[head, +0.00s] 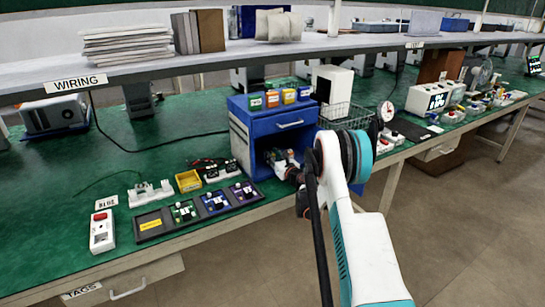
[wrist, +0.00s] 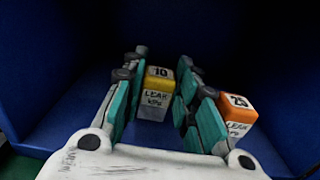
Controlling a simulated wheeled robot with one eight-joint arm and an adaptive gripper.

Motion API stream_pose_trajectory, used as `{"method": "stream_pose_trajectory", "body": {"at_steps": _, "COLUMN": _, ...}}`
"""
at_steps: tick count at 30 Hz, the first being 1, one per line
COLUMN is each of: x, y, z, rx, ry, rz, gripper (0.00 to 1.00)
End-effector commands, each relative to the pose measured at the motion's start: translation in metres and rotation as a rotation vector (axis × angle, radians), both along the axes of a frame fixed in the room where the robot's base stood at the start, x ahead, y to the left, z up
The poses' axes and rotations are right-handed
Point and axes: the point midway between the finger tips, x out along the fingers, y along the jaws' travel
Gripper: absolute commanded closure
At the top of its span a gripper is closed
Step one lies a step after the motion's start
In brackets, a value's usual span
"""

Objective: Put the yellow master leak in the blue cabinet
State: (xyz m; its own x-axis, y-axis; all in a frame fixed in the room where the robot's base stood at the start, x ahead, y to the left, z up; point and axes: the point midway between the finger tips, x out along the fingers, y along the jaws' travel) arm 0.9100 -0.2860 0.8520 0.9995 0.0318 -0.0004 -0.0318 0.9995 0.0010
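The blue cabinet (head: 238,127) stands on the green bench with its lower compartment open at the front. My gripper (head: 284,168) reaches into that compartment. In the wrist view, my gripper (wrist: 160,88) has its teal finger pads on both sides of the yellow master leak (wrist: 155,95), a small block with a yellow top reading "10" and a white "LEAK kPa" face. An orange-topped leak (wrist: 238,115) reading "25" stands to the right, just outside the right finger.
Several small coloured blocks (head: 272,98) stand on top of the cabinet, above a drawer. A wire basket (head: 345,118) is to its right. A dark tray (head: 152,223) and a yellow bin (head: 188,181) lie to its left. Blue walls (wrist: 40,85) enclose my gripper.

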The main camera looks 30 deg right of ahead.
Motion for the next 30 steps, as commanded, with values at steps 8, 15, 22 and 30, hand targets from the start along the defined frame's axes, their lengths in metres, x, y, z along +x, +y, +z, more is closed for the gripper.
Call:
{"method": "stream_pose_trajectory", "body": {"at_steps": 8, "x": 0.000, "y": 0.000, "z": 0.000, "rx": 0.000, "ry": 0.000, "rz": 0.000, "gripper": 0.52}}
{"method": "stream_pose_trajectory", "body": {"at_steps": 15, "x": -0.001, "y": 0.000, "z": 0.004, "rx": 0.000, "ry": 0.000, "rz": 0.000, "gripper": 0.52}}
{"method": "stream_pose_trajectory", "body": {"at_steps": 22, "x": -0.037, "y": -0.002, "z": 0.006, "rx": 0.000, "ry": 0.000, "rz": -0.002, "gripper": 0.52}}
{"method": "stream_pose_trajectory", "body": {"at_steps": 30, "x": -0.091, "y": -0.004, "z": 0.005, "rx": 0.000, "ry": 0.000, "rz": -0.002, "gripper": 0.52}}
